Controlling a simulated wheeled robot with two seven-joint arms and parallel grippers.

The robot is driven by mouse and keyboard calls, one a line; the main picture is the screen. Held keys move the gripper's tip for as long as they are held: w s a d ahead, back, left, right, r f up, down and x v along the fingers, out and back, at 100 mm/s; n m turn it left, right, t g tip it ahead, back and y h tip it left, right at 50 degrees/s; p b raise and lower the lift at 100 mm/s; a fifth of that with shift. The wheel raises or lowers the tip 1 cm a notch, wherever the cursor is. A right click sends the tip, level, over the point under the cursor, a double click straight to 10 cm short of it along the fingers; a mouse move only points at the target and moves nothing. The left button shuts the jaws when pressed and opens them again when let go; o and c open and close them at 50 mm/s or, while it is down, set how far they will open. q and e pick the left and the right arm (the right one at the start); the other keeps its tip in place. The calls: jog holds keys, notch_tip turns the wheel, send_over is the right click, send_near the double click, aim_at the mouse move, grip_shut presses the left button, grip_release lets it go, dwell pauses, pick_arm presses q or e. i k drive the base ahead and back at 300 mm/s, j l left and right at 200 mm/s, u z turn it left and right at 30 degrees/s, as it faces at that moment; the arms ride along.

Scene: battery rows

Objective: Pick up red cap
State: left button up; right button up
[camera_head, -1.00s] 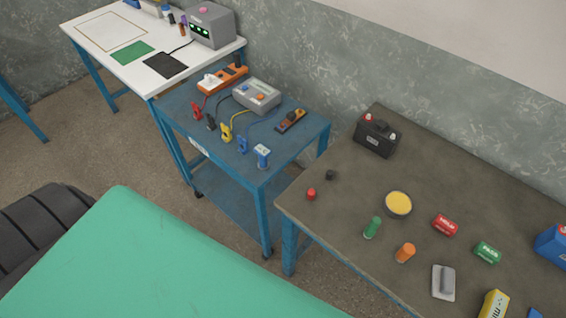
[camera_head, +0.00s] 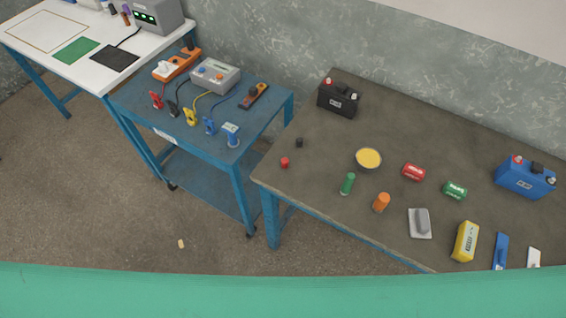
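A small red cap (camera_head: 284,162) stands near the left edge of the brown table (camera_head: 330,215). A small black cap (camera_head: 299,143) is just behind it. A black battery (camera_head: 338,98) with a red terminal stands at the table's back left corner. Neither of my grippers shows in the head view.
A blue cart (camera_head: 205,108) with clamps and a meter (camera_head: 214,74) stands left of the table, with a narrow gap between them. A yellow dish (camera_head: 368,159), a green cylinder (camera_head: 347,183), an orange cylinder (camera_head: 381,202) and a blue battery (camera_head: 525,178) are on the table. Floor in front is mostly clear.

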aim_at(284, 162)
jog(key=k+l+u, duration=0.2)
jog(key=u, duration=0.15)
jog(key=k+l+u, duration=0.35)
jog(key=i+j, duration=0.05)
jog(key=i, duration=0.05)
